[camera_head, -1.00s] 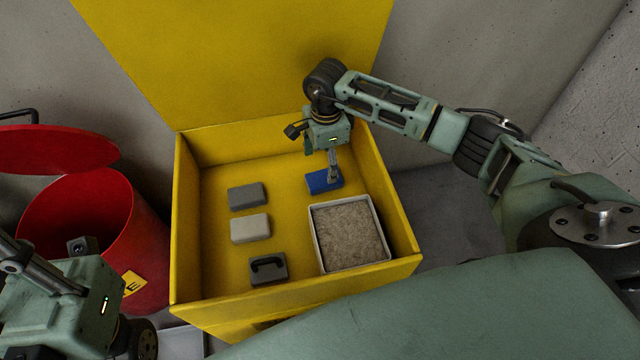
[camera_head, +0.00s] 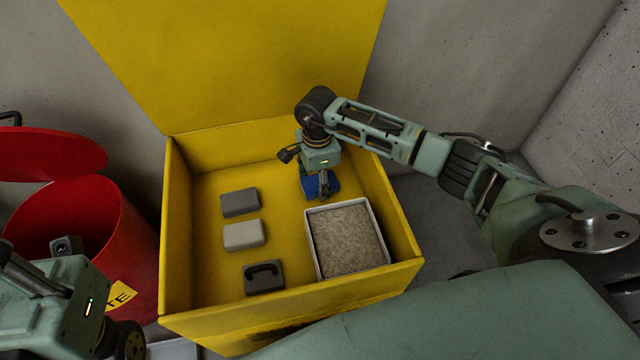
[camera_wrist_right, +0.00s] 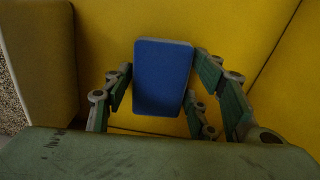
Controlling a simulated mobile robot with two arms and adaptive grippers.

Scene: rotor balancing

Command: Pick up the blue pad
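The blue pad (camera_head: 333,185) lies in the yellow box, toward its back right, partly hidden by my right gripper (camera_head: 322,190). In the right wrist view, the blue pad (camera_wrist_right: 163,77) sits between the fingers of that gripper (camera_wrist_right: 160,85). The fingertips are at or very near both side edges of the pad; whether they press on it I cannot tell. The pad shows no clear lift from the box floor. My left gripper (camera_head: 120,342) is at the lower left of the head view, cut off, with its fingers not clearly shown.
The yellow box (camera_head: 180,250) also holds a dark grey pad (camera_head: 240,203), a light grey pad (camera_head: 244,236), a dark block with a handle (camera_head: 264,278) and a white-rimmed tray (camera_head: 312,248) with a rough beige filling. A red bin (camera_head: 125,235) with a raised lid (camera_head: 50,150) stands left.

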